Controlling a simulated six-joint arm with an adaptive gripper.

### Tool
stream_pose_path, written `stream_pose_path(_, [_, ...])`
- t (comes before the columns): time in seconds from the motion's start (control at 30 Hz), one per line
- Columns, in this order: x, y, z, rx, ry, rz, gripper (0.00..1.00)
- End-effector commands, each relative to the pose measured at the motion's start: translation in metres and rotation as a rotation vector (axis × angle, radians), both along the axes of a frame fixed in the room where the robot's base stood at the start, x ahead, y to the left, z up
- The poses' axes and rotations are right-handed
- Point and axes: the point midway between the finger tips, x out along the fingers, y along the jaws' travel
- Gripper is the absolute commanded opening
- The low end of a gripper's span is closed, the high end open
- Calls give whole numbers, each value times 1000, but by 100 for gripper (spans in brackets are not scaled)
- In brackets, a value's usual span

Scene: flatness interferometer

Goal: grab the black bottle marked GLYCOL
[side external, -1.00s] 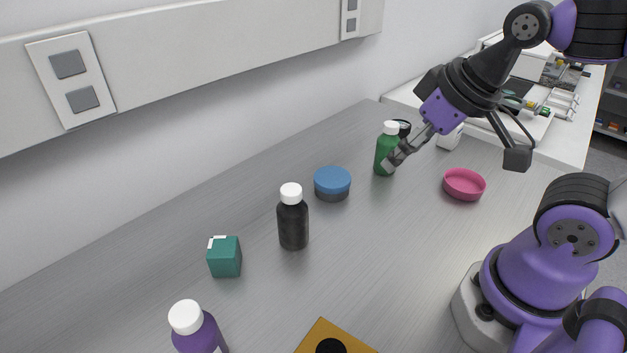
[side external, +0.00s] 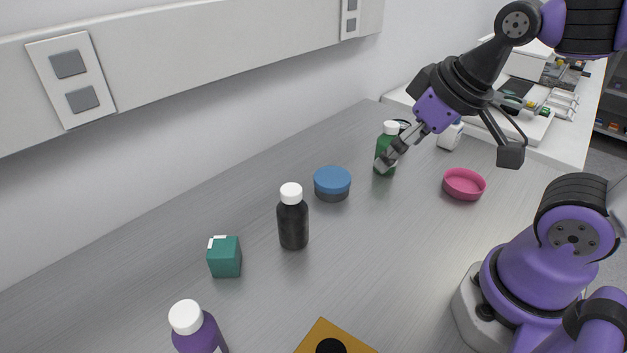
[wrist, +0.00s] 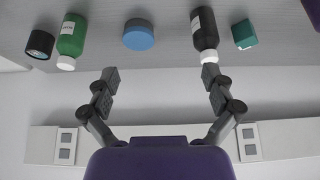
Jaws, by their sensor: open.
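The black bottle (side external: 293,222) with a white cap stands upright on the grey bench in the side external view. The black bottle also shows in the wrist view (wrist: 204,30), with a pale label edge; its lettering is too small to read. My gripper (side external: 387,163) is open and empty, in front of the green bottle (side external: 385,142) in the side picture, well to the right of the black bottle. In the wrist view my gripper (wrist: 162,75) shows two spread fingers with nothing between them; the right fingertip appears close below the black bottle's cap.
A blue-lidded round container (side external: 332,184) stands between the black and green bottles. A teal box (side external: 225,257) and a purple bottle (side external: 197,330) stand to the left. A pink dish (side external: 463,184) lies at right, a yellow plate (side external: 335,338) in front. A wall rail (side external: 200,55) runs behind.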

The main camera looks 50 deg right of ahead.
Motion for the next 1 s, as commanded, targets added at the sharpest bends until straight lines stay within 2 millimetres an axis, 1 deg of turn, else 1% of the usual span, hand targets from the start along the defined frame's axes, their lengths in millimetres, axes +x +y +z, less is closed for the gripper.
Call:
stream_pose_path(0.17, [36,31,-9,-4,49,126,96])
stream_pose_path(0.3, [63,62,-24,-11,77,225,96])
stream_pose_path(0.43, [76,81,-35,-15,91,278,96])
stream_pose_path(0.53, [82,87,-46,-17,97,292,96])
stream_pose_path(0.7, [92,90,-72,-16,97,291,96])
stream_pose_path(0.8, [96,91,-82,-16,96,291,96])
stream_pose_path(0.93, [100,92,-90,-16,95,290,96])
stream_pose_path(1.0, [104,91,-98,-16,97,289,96])
